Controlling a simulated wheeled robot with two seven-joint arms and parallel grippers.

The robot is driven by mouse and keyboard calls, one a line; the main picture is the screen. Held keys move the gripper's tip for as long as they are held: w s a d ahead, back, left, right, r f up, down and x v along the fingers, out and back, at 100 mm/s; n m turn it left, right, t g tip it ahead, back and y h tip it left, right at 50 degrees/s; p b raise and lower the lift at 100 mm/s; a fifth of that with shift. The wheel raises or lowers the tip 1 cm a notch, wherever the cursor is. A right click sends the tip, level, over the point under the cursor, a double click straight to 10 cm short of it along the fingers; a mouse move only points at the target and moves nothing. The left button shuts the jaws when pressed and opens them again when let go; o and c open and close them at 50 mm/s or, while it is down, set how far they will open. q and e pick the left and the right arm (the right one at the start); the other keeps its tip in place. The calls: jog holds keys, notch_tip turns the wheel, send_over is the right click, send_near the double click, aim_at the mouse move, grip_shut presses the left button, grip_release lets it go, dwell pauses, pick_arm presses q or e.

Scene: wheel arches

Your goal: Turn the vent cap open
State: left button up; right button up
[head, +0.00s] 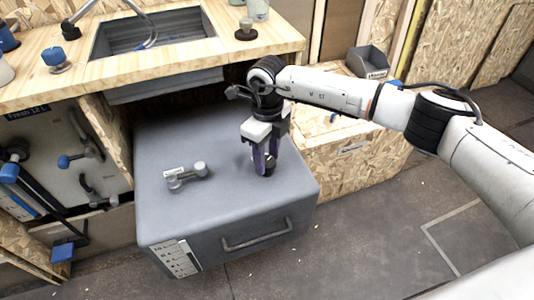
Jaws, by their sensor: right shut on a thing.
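My right gripper (264,165) comes in from the right and points down at the top of the grey tank (160,210). Its dark fingers are shut on a small dark cap (267,173), which looks like the vent cap on the tank's top. The fingers hide most of the cap, so I cannot tell how far it is turned. A grey fitting with two round knobs (187,176) and a small label stands on the tank to the left of the gripper. My left gripper is not in view.
A wooden counter (50,85) with a sink (150,35) overhangs the tank's back. Blue-handled valves (65,161) are at the left. The tank's front has a handle (257,235). A chipboard box (350,165) stands at the right. The floor in front is clear.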

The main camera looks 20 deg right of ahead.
aim_at(267, 161)
jog(key=m+p, duration=0.1)
jog(key=m, duration=0.3)
jog(key=shift+r, duration=0.15)
jog(key=shift+m+p, duration=0.65)
jog(key=shift+m, duration=0.95)
jog(key=o, duration=1)
jog(key=shift+o, duration=0.2)
notch_tip(267, 161, up, 10)
jog(key=shift+p, duration=0.4)
